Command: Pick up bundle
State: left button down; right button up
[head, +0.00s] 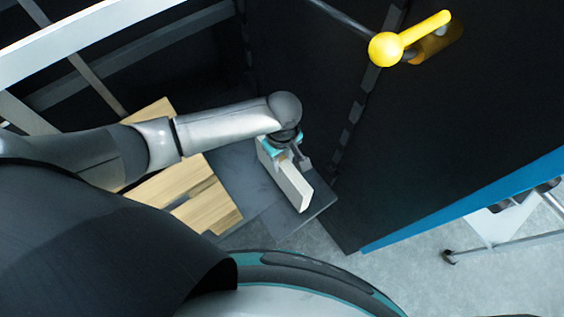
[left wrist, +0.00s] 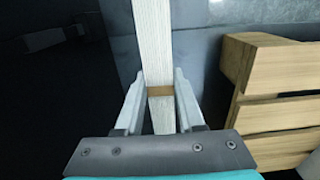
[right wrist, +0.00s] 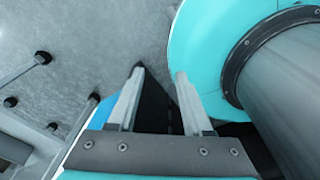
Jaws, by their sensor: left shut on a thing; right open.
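The bundle (head: 293,187) is a long, narrow, whitish block with a brown band around it. My left gripper (head: 294,158) is at its far end in the head view and partly covers it. In the left wrist view the bundle (left wrist: 154,40) runs between the two fingers of my left gripper (left wrist: 160,85), with the brown band (left wrist: 159,91) between them. The left gripper is shut on the bundle. In the right wrist view my right gripper (right wrist: 158,75) is open, with nothing between its fingers.
The bundle is over a dark grey surface (head: 245,175). A wooden slatted pallet (head: 205,205) lies to its left. A dark panel (head: 420,130) with a yellow-knobbed handle (head: 386,49) stands at right. A wheeled frame (head: 500,240) stands on the grey floor at lower right.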

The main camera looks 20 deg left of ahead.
pick_arm(q)
notch_tip(320, 180, up, 6)
jog(key=shift+w+f+p, duration=0.1)
jog(key=shift+p, duration=0.9)
notch_tip(320, 180, up, 10)
jog(key=p, duration=0.3)
pick_arm(e)
jog(key=r, duration=0.4)
jog(key=s+r, duration=0.1)
jog(key=r, duration=0.1)
jog(key=shift+a, duration=0.1)
pick_arm(q)
jog(key=shift+f, duration=0.15)
